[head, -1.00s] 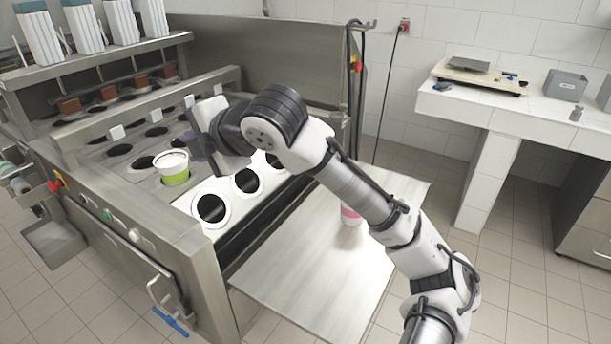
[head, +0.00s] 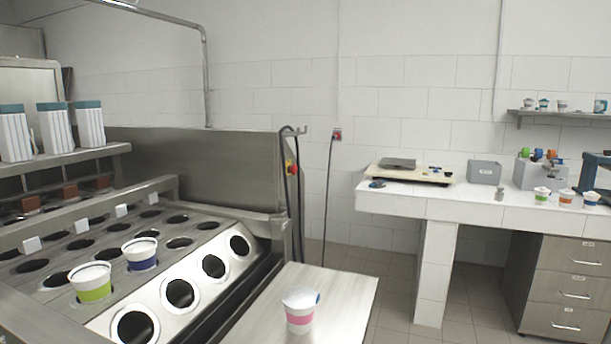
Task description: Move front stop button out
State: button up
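A red and yellow button (head: 291,169) shows on the right end of the steel filling machine (head: 200,168), beside hanging black cables. It is small, and I cannot tell whether it is the front stop button or whether it is pressed in or out. The machine's front panel is outside the view. My gripper and arm are not in view.
A green-banded cup (head: 93,290) and a blue-banded cup (head: 142,261) sit in the machine's holes. A pink-banded cup (head: 300,319) stands on the steel side plate (head: 345,290). A white-tiled counter (head: 450,206) is at the right.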

aim_at(293, 169)
jog(key=i+l+z, duration=0.15)
jog(key=z, duration=1)
jog(key=i, duration=2.5)
jog(key=i+u, duration=0.1)
jog(key=u, duration=0.25)
jog(key=i+u, duration=0.1)
jog(key=u, duration=0.6)
jog(key=i+j+u, duration=0.15)
jog(key=j+u, duration=0.1)
jog(key=j, duration=0.25)
